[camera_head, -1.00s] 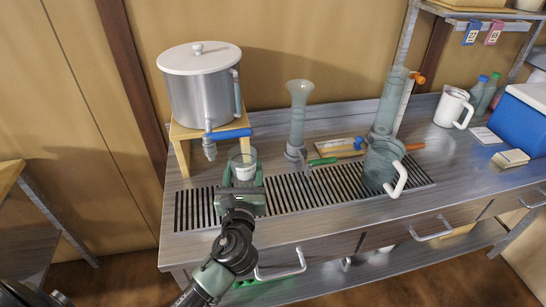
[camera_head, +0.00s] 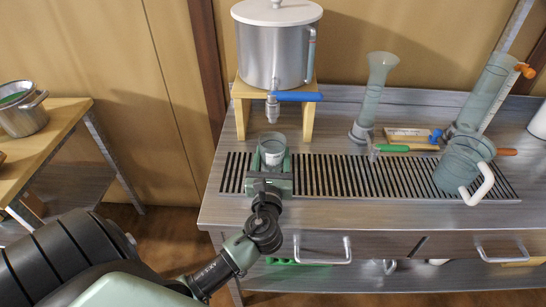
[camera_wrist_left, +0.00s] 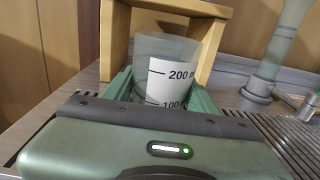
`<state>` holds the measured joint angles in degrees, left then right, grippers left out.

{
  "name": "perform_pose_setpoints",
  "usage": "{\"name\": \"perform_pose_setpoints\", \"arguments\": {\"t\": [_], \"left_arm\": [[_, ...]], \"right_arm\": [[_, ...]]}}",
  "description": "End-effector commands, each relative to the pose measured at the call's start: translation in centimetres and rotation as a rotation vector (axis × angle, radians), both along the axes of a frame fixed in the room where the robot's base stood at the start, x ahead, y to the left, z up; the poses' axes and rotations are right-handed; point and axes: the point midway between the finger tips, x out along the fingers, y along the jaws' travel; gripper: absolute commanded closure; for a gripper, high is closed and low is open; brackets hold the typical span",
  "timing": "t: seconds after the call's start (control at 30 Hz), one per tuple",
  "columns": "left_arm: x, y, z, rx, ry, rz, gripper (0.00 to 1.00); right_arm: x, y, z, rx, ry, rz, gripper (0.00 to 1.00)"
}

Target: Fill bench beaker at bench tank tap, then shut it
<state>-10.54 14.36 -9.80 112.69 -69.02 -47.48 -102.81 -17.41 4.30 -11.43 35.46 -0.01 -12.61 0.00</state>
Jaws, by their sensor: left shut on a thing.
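The bench tank (camera_head: 272,55) is a steel pot with a white lid on a wooden stand (camera_head: 309,120). Its tap (camera_head: 271,108) hangs at the front, with a blue lever (camera_head: 298,96) lying level and pointing right. My left gripper (camera_head: 271,166) is shut on the clear bench beaker (camera_head: 271,147), which is upright at the slotted drain, below and in front of the tap. In the left wrist view the beaker (camera_wrist_left: 168,65) shows 200 and 100 marks between the green fingers. No stream and no clear water level show. My right gripper is out of view.
The slotted drain (camera_head: 330,176) runs along the bench. A side table with a pot (camera_head: 24,115) is at the left.

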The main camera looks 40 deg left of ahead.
Motion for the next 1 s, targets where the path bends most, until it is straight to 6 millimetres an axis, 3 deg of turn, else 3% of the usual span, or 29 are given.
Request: {"name": "perform_pose_setpoints", "arguments": {"t": [0.17, 1.0], "left_arm": [[0.0, 0.0, -1.5, 0.0, 0.0, 0.0, 0.94], [0.0, 0.0, -2.5, -0.002, 0.001, 0.0, 0.94]], "right_arm": [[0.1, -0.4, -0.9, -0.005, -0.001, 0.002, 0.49], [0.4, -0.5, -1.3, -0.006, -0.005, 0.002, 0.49]]}}
